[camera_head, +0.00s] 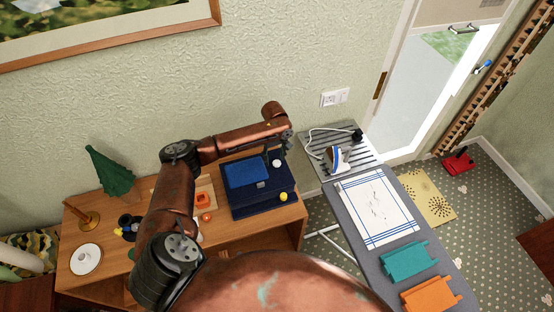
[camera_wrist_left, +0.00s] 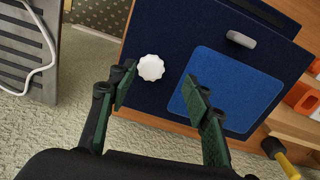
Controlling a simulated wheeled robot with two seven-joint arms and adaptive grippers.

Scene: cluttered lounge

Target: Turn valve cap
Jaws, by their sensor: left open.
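The white scalloped valve cap (camera_wrist_left: 150,67) is on a dark navy board (camera_wrist_left: 165,20) in the left wrist view. It also shows as a small pale knob (camera_head: 277,163) on the navy unit (camera_head: 258,207) on the wooden desk in the head view. My left gripper (camera_wrist_left: 160,88) is open, its green-padded fingers spread. In the wrist view the cap appears between and just beyond the fingertips, nearer the left one, with nothing gripped. In the head view the gripper (camera_head: 287,141) hangs at the arm's end above the unit's back. My right gripper is not in view.
A bright blue panel (camera_wrist_left: 232,88) and a grey handle (camera_wrist_left: 241,40) sit beside the cap. A yellow knob (camera_head: 283,197) is at the unit's front right. An ironing board (camera_head: 348,215) with an iron (camera_head: 336,158) stands right of the desk. The wall is close behind.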

